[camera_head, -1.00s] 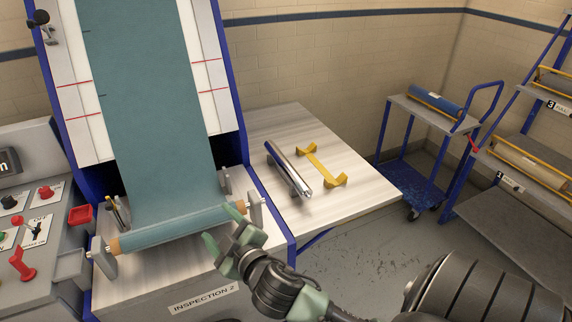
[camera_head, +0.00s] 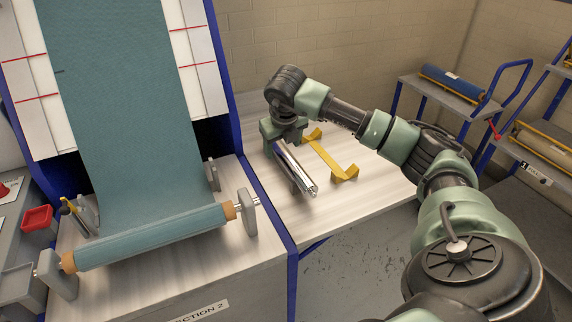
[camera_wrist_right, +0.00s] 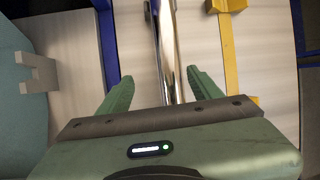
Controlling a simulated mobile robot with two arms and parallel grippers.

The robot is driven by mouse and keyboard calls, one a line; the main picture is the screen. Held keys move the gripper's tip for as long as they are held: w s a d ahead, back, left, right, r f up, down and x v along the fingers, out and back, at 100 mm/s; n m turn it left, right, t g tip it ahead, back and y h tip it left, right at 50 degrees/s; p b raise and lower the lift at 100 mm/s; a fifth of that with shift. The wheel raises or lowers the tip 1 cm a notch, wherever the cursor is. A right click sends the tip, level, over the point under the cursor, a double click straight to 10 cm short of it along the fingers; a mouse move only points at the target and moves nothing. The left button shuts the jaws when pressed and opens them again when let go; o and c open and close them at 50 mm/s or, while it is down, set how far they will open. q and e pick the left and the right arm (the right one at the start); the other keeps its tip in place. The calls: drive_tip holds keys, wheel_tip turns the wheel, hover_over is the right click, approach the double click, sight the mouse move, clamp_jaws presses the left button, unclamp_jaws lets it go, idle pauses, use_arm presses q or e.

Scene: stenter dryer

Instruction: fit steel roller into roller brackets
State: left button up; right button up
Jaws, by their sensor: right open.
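The steel roller (camera_head: 302,177), a shiny bar, lies on the side table (camera_head: 370,182) beside a yellow stand. My right gripper (camera_head: 280,138) is open above its far end, pointing down. In the right wrist view the steel roller (camera_wrist_right: 167,45) runs between the two green fingers, with a gap on each side. Grey roller brackets stand on the inspection machine: a rear one (camera_head: 212,174) beside the cloth, seen notched and empty in the right wrist view (camera_wrist_right: 40,74), and front ones (camera_head: 249,213) holding the cloth roll. The left rear bracket is unclear. My left gripper is out of view.
The yellow stand (camera_head: 325,155) lies close to the right of the steel roller. The teal cloth roll (camera_head: 150,238) spans the machine front. A blue trolley (camera_head: 450,97) and a rack stand at the right. The table's near right part is bare.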

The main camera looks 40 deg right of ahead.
sight(286, 153)
drive_tip(key=shift+s+d+f+h, duration=0.1)
drive_tip(key=shift+d+f+h, duration=0.2)
drive_tip(key=shift+d+f, duration=0.25)
drive_tip(key=x, duration=0.4)
drive_tip(key=p+x, duration=0.1)
drive_tip(key=x, duration=0.2)
drive_tip(key=shift+w+d+r, duration=0.1)
drive_tip(key=shift+w+d, duration=0.15)
drive_tip(key=shift+w, duration=0.1)
drive_tip(key=shift+r, duration=0.1)
clamp_jaws()
